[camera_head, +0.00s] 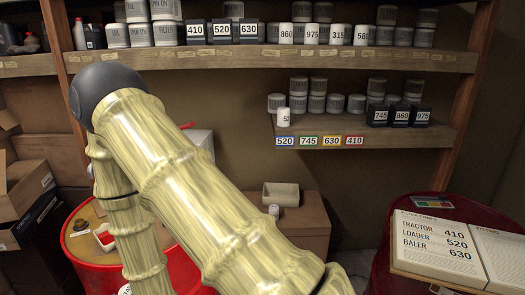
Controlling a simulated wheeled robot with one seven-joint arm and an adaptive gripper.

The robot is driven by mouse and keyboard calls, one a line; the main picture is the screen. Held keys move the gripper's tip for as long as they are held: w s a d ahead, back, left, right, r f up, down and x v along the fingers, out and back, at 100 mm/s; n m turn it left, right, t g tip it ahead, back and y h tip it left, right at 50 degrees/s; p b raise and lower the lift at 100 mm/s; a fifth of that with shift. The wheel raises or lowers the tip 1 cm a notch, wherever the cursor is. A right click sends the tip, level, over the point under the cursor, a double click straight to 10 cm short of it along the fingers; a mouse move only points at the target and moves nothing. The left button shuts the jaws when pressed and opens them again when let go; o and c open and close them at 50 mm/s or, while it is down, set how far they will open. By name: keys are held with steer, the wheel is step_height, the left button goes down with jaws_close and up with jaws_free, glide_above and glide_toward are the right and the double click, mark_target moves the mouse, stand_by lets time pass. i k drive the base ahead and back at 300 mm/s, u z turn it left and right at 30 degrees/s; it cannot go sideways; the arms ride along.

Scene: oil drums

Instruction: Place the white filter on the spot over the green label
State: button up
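A white filter (283,117) stands upright on the lower shelf at its left end, above the blue label (285,141) reading 520. The number on the filter is only partly readable and starts with 52. The green label (309,141) reading 745 is just to the right on the shelf edge. The front spot above it looks bare, with grey cans behind. My gripper cannot be made out; my arm crosses the left and middle of the view and runs out at the bottom.
Yellow (332,141) and red (355,141) labels follow to the right. Dark filters (402,117) stand at the lower shelf's right end. The upper shelf (270,55) holds several white and dark filters. A filter board (437,243) lies on a red drum. A beige bin (281,194) sits below.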

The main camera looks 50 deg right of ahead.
mark_target(306, 126)
steer(key=z, duration=0.55)
steer(key=i, duration=0.4)
steer(key=z, duration=1)
steer(key=i, duration=1.05)
steer(key=z, duration=0.65)
